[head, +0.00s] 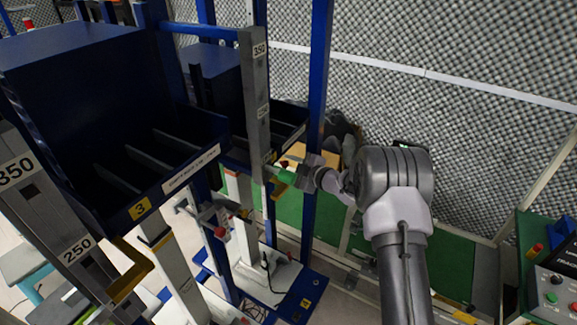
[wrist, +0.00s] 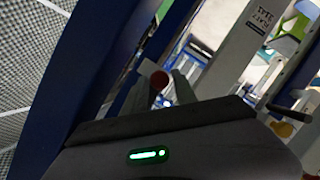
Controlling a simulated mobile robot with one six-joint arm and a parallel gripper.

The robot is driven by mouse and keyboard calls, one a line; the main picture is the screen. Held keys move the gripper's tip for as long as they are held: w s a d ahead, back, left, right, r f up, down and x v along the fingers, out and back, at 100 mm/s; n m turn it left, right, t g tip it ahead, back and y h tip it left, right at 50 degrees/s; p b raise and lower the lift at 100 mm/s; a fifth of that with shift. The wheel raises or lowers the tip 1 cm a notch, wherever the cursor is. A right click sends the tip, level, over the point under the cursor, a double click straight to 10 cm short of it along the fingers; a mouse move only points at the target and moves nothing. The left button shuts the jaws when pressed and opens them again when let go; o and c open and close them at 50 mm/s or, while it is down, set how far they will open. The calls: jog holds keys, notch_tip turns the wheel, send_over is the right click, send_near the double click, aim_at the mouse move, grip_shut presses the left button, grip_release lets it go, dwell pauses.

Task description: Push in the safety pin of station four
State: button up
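My gripper (head: 289,175) reaches from the right to the grey post of the second rack, below its blue bin. In the wrist view my two fingers (wrist: 160,97) stand apart, one on each side of a round red end (wrist: 160,82) on a pale cylinder. This looks like the safety pin. I cannot tell whether the fingers touch it. In the head view a small red spot (head: 284,163) shows beside my gripper; the rest of the pin is hidden there. A yellow label on that post is too small to read.
A blue upright (head: 318,100) stands close to my gripper; it also shows in the wrist view (wrist: 85,75). The nearer blue bin (head: 140,165), marked 3, fills the left. A red knob (head: 220,232) sits on a lower post. A button panel (head: 553,290) stands at right.

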jog(key=p+v, duration=0.2)
jog(key=v, duration=1.5)
jog(key=shift+s+p, duration=0.2)
jog(key=shift+p, duration=0.1)
